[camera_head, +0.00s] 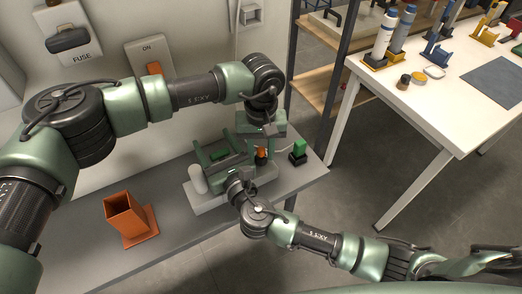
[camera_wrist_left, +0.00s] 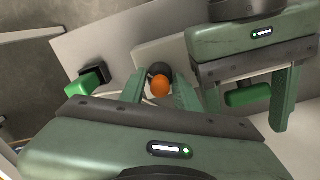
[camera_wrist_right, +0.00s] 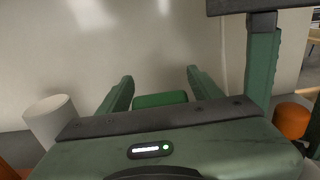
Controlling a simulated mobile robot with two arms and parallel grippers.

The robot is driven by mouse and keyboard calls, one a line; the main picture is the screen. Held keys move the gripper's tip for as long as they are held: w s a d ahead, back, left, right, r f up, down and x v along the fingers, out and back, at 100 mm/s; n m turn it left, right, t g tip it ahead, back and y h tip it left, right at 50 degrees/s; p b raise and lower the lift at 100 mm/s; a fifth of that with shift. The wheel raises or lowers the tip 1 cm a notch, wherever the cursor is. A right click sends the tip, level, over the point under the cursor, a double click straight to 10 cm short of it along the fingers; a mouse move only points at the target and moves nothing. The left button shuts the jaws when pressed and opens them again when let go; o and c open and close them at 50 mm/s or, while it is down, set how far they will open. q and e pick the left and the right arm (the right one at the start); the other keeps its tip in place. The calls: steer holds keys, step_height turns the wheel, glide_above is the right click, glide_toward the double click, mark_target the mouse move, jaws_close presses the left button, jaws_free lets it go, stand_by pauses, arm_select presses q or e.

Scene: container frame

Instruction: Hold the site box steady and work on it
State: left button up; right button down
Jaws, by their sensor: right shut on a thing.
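The site box (camera_head: 212,203) is a low light-grey box on the grey bench, largely hidden under my grippers. My right gripper (camera_head: 222,152) is over its middle, shut on the green block (camera_head: 219,154). The block shows between its fingers in the right wrist view (camera_wrist_right: 160,99). My left gripper (camera_head: 262,146) is above the box's right part, open, its fingers on both sides of an orange knob (camera_wrist_left: 160,87) with a dark base. I cannot tell whether they touch it. A white cylinder (camera_head: 198,180) stands at the box's left end.
An orange open-topped holder (camera_head: 124,216) stands on the bench (camera_head: 170,226) to the left. A green plug-like piece (camera_head: 299,147) on a black base sits right of the box. A fuse unit (camera_head: 68,40) and an ON switch (camera_head: 152,66) are on the wall. A white table (camera_head: 440,118) stands at right.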

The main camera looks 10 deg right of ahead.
arm_select(q)
steer(key=o, duration=0.3)
arm_select(e)
steer(key=shift+f, duration=0.1)
arm_select(q)
step_height(320, 180, up, 8)
steer(key=shift+r, duration=0.1)
stand_by(0.4)
arm_select(e)
steer(key=shift+c, duration=1.1)
jaws_free()
